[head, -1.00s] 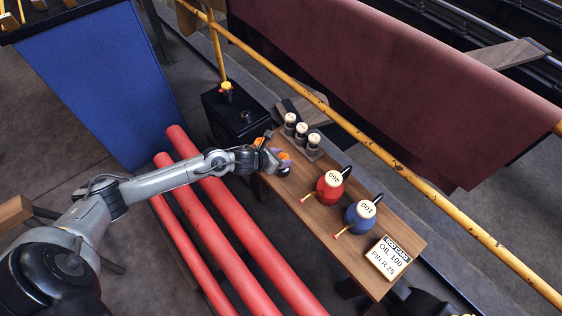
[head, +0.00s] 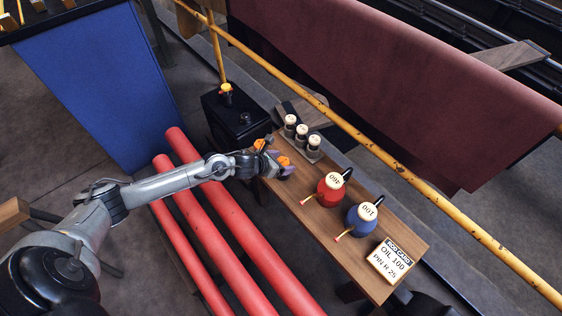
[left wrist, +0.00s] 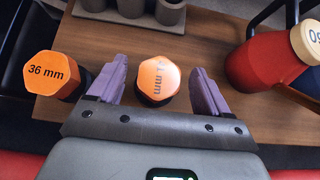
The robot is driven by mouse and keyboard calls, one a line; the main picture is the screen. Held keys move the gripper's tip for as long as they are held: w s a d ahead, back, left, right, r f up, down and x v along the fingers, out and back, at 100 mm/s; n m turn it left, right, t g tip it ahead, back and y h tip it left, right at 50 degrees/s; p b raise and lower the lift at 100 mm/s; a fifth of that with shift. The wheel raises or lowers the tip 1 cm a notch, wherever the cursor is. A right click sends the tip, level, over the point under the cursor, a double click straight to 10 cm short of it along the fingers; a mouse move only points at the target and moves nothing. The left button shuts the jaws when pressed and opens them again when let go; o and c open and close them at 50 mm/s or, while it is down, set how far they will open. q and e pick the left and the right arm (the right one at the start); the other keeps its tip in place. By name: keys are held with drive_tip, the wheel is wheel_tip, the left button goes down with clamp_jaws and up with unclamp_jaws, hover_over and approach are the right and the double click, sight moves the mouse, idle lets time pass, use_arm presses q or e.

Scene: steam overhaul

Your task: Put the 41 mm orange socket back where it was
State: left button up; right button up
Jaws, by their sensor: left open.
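An orange-topped socket (left wrist: 157,76) stands on the wooden bench between the open purple fingers of my left gripper (left wrist: 159,68), with a gap on each side. Its label ends in "1 mm"; the first digit is washed out. It also shows in the head view (head: 285,161). A second orange-topped socket, marked 36 mm (left wrist: 54,74), stands outside the left finger. In the head view my left gripper (head: 280,163) is over the bench's near edge, at its far-left end. My right gripper is not in view.
The bench (head: 318,225) also holds a rack of several pale-topped cups (head: 302,133), a red can (head: 331,188), a blue can (head: 362,216) and a card (head: 390,258). Red pipes (head: 230,215) lie below my arm. A yellow rail (head: 400,178) runs behind.

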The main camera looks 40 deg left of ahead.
use_arm(q)
drive_tip(key=shift+r+p, duration=0.35)
drive_tip(key=shift+r, duration=0.05)
drive_tip(key=p+v, duration=0.5)
drive_tip(key=v, duration=0.6)
drive_tip(key=s+d+n+g+y, duration=0.1)
drive_tip(key=s+d+n, duration=0.3)
drive_tip(key=d+n, duration=0.3)
drive_tip(key=s+d+n+g, duration=0.1)
drive_tip(key=s+d+n, duration=0.4)
drive_tip(key=n, duration=0.5)
drive_tip(key=s+d+r+n+g, duration=0.1)
drive_tip(key=s+n+g, duration=0.1)
drive_tip(key=s+n, duration=0.4)
drive_tip(key=s+d+r+n+g, duration=0.2)
drive_tip(key=s+n, duration=0.4)
drive_tip(key=n, duration=0.6)
drive_tip(key=shift+d+r+n, duration=0.3)
drive_tip(key=shift+n, duration=0.1)
